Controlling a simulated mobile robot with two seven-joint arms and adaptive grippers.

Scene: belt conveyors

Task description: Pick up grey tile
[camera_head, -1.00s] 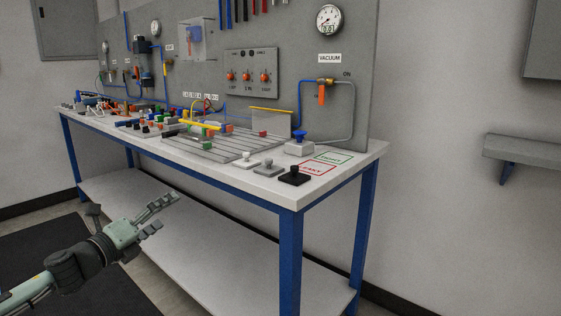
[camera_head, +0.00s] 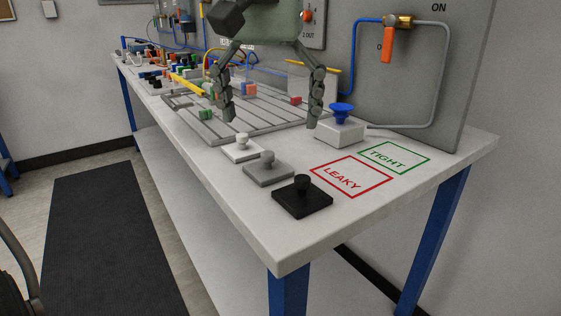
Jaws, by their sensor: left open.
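The grey tile (camera_head: 268,173) is a flat square with a round grey knob on top. It lies on the white bench top, between a white knobbed tile (camera_head: 242,151) behind it and a black knobbed tile (camera_head: 302,202) in front. My left gripper (camera_head: 271,118) comes down from the top of the view, with its two jointed fingers spread wide and nothing between them. It is above and behind the tiles, over the front edge of the slotted plate, apart from the grey tile. My right gripper is out of view.
A white block with a blue knob (camera_head: 340,112) stands right of the gripper. A red LEAKY frame (camera_head: 351,189) and green TIGHT frame (camera_head: 395,158) mark the bench. The slotted grey plate (camera_head: 272,124) holds small coloured parts. A panel with an orange-handled valve (camera_head: 388,44) rises behind.

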